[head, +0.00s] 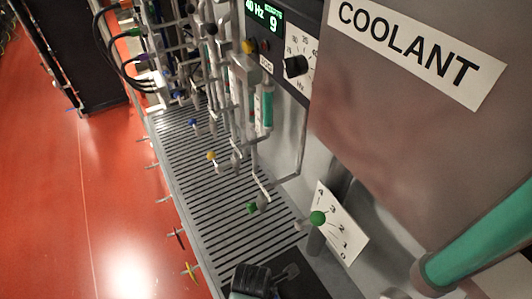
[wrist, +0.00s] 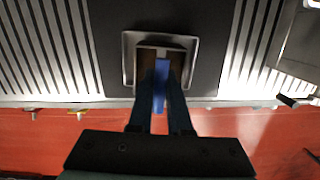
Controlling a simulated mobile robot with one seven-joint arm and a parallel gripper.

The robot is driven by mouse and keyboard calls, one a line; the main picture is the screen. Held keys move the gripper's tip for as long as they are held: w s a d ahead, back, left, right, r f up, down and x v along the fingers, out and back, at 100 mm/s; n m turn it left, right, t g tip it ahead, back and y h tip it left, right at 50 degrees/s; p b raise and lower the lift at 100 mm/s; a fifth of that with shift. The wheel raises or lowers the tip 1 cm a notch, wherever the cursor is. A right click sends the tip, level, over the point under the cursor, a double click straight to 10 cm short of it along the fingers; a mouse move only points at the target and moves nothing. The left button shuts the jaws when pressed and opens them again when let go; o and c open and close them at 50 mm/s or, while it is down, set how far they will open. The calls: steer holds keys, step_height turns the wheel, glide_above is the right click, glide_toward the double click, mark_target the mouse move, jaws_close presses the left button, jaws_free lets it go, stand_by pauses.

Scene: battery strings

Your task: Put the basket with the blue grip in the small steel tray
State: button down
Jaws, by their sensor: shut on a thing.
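The blue grip (wrist: 161,82) of the basket stands between the two fingers of my gripper (wrist: 160,100), which is shut on it. The basket (wrist: 178,46) shows as a small brown, box-like shape beyond the grip, partly hidden by the fingers. In the wrist view it lies within the outline of the small steel tray (wrist: 128,42), a pale square rim. I cannot tell whether the basket touches the tray floor or hangs above it. In the head view only a dark part of my arm shows at the bottom edge; the basket is not clear there.
The tray sits on a black mat (wrist: 105,55) on a slatted grey bench (head: 195,160). A coolant cabinet (head: 400,130) stands right. Red floor (head: 60,200) is clear left.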

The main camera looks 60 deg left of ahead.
steer(key=shift+f, duration=0.1)
steer(key=c, duration=0.9)
jaws_free()
steer(key=shift+o, duration=0.2)
step_height(320, 180, up, 12)
steer(key=s, duration=0.1)
steer(key=shift+s+a+b, duration=0.15)
steer(key=shift+a+b, duration=0.05)
steer(key=shift+b, duration=0.15)
